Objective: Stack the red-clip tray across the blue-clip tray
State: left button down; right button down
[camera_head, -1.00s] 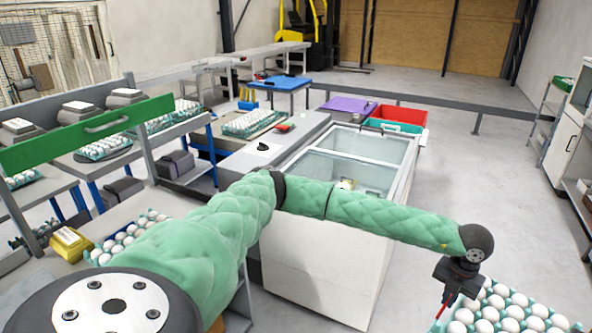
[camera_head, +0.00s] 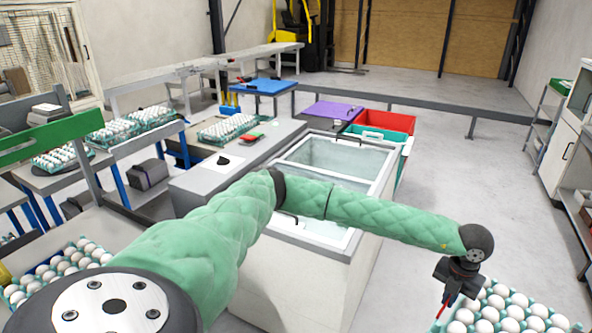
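My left arm reaches across the view to the right, and my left gripper (camera_head: 449,298) points down at the edge of a teal tray of white eggs (camera_head: 574,327) at the bottom right. A thin red part shows at the gripper; I cannot tell whether it is the tray's clip or a finger. The tray keeps its place under the gripper while the room shifts, so the gripper seems shut on it. Another egg tray (camera_head: 84,239) lies on a grey table at the lower left, with a small blue patch on it. My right gripper is not in view.
A white glass-topped chest (camera_head: 270,275) stands mid-view behind my arm. More egg trays sit on a counter (camera_head: 200,185) and shelf behind. Red (camera_head: 385,120) and teal bins and a purple board (camera_head: 333,111) lie beyond. Open floor is at the right.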

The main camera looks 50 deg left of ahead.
aim_at(63, 276)
jog(key=i, duration=0.8)
jog(key=i+u, duration=0.1)
jog(key=u, duration=3.3)
jog(key=i+u, duration=0.25)
jog(key=i, duration=0.75)
